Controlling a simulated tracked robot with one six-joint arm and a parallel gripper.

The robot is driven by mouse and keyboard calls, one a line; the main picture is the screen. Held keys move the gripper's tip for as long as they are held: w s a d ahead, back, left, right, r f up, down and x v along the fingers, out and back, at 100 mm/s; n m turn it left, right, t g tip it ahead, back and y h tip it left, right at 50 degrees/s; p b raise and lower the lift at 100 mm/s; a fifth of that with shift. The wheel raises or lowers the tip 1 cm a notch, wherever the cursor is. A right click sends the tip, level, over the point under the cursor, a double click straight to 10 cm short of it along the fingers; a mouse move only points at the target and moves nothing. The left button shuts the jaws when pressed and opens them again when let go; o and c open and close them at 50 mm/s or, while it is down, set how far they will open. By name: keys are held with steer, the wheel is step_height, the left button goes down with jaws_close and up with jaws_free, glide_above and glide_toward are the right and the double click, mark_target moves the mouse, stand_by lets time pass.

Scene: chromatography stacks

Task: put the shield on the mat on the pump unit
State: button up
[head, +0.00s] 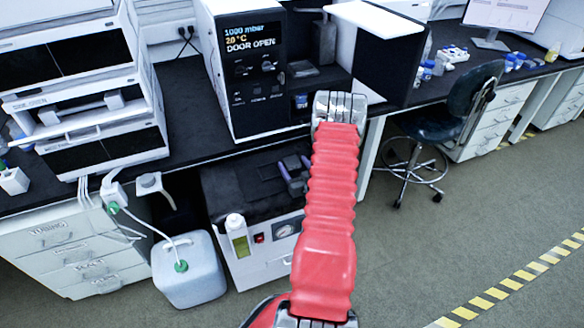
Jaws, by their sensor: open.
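The pump unit (264,252) is a white box with a black top, a gauge and a red switch, low beneath the bench. A dark mat-like surface (232,187) covers its top, but its edges are hard to make out. My gripper (284,172), dark grey with purplish parts, is open, low over the right part of that top. My red arm hides part of it. A small flat dark shape lies by the fingers; I cannot tell whether it is the shield or part of my gripper. No shield shows clearly elsewhere.
A white jerrycan (189,272) is on the floor to the left. Above, a vacuum oven (243,65) reads DOOR OPEN, its door (380,55) swung out. A stool (455,115) stands right. Floor right of my arm is clear.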

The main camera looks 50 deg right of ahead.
steer(key=shift+s+r, duration=0.1)
steer(key=shift+s, duration=0.05)
steer(key=v, duration=1.2)
stand_by(0.6)
